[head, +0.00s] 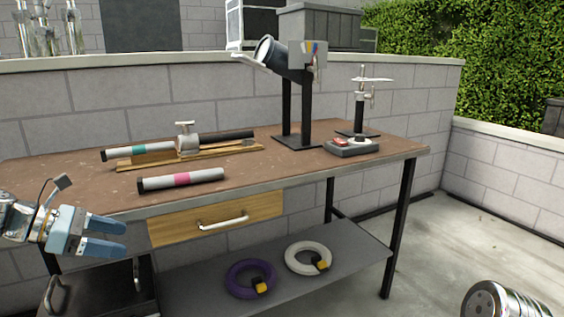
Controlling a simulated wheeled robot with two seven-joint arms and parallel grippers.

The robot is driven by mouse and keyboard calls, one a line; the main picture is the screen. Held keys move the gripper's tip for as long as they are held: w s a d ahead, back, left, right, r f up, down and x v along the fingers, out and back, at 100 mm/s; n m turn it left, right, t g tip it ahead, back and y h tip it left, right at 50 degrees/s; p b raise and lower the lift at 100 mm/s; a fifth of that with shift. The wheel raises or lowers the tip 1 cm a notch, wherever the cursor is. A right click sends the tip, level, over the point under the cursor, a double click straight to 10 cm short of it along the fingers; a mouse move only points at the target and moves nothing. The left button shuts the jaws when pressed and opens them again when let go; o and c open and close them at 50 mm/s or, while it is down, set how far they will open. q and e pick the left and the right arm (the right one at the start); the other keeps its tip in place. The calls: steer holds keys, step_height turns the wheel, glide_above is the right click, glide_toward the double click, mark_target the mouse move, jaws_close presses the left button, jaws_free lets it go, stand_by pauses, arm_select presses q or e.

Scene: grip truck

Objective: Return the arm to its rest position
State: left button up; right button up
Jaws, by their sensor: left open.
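My left gripper (112,237) reaches in from the left edge, in front of the workbench (290,177) and just below its top edge. Its two blue-grey fingers point right with a gap between them, and it holds nothing. The right gripper's fingers are not seen. A metallic rounded part (495,302) shows at the bottom right corner, and I take it for part of my right arm.
A grey tube with a pink band (182,179) lies near the front edge, behind my gripper. Another tube with a teal band (140,151) lies on a wooden rack. A drawer (185,228) sits below. Rings (307,259) lie on the lower shelf. Floor at right is clear.

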arm_select(q)
steer(key=w+d+f+m+g+y, duration=0.15)
steer(key=d+f, duration=0.25)
steer(key=f, duration=0.7)
steer(key=d+f+m+g+y, duration=0.1)
steer(key=d+f+m+g, duration=0.15)
steer(key=f, duration=0.85)
steer(key=d+f+m+g+y, duration=0.1)
steer(key=d+f+m+y, duration=0.2)
steer(key=f, duration=0.8)
steer(key=s+d+f+m+g+p, duration=0.1)
steer(key=s+d+f+m, duration=1.4)
steer(key=s+d+f, duration=0.2)
steer(key=shift+s, duration=0.35)
